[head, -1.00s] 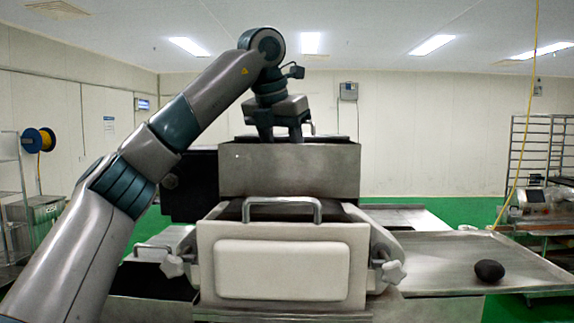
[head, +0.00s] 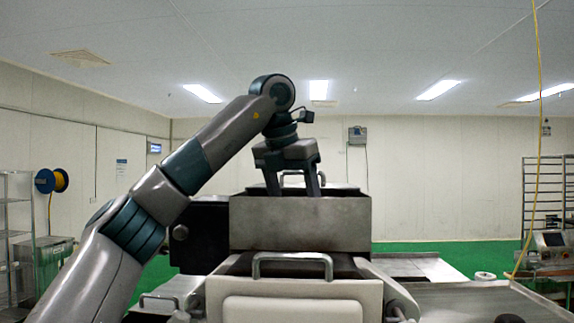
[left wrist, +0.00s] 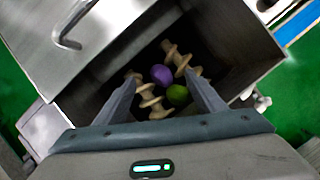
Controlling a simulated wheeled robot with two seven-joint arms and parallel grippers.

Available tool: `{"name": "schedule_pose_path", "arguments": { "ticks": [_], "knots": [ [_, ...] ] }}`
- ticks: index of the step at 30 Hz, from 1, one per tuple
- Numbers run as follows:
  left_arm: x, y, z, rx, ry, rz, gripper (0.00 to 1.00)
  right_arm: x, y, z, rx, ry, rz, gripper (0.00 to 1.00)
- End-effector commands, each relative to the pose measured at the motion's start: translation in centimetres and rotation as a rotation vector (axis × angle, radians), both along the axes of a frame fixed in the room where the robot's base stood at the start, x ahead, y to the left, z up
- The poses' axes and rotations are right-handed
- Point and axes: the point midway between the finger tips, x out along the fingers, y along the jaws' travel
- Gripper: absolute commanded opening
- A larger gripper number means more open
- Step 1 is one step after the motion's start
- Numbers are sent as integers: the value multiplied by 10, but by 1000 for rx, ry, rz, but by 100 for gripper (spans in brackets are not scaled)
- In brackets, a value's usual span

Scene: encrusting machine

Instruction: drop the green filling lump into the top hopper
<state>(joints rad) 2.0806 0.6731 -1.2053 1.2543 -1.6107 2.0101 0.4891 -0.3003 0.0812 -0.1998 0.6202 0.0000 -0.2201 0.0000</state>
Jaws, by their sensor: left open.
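The green lump (left wrist: 177,95) is inside the open top hopper (left wrist: 238,80), beside a purple lump (left wrist: 161,74) and the pale ribbed augers. The hopper also shows in the head view as a steel box (head: 300,224) on top of the machine, its inside hidden there. My left gripper (head: 293,192) points down over the hopper with its fingers spread and empty. In the left wrist view its two fingers (left wrist: 163,82) frame the hopper opening, and the lumps lie below them, apart from the fingers. My right gripper is not in view.
A steel lid with a handle (left wrist: 75,22) adjoins the hopper in the left wrist view. The machine's pale front cover (head: 292,305) has a metal handle (head: 292,262) above it. A steel tray (head: 470,300) extends right, with a dark lump (head: 508,319) at the picture's bottom edge.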

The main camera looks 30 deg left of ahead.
Motion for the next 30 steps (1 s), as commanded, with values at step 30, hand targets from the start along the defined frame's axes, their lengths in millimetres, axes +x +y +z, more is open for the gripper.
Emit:
{"name": "schedule_pose_path", "arguments": {
  "ticks": [30],
  "knots": [
    [-43, 1, 102, 0, -2, 1, 63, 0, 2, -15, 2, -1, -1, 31]
  ]
}}
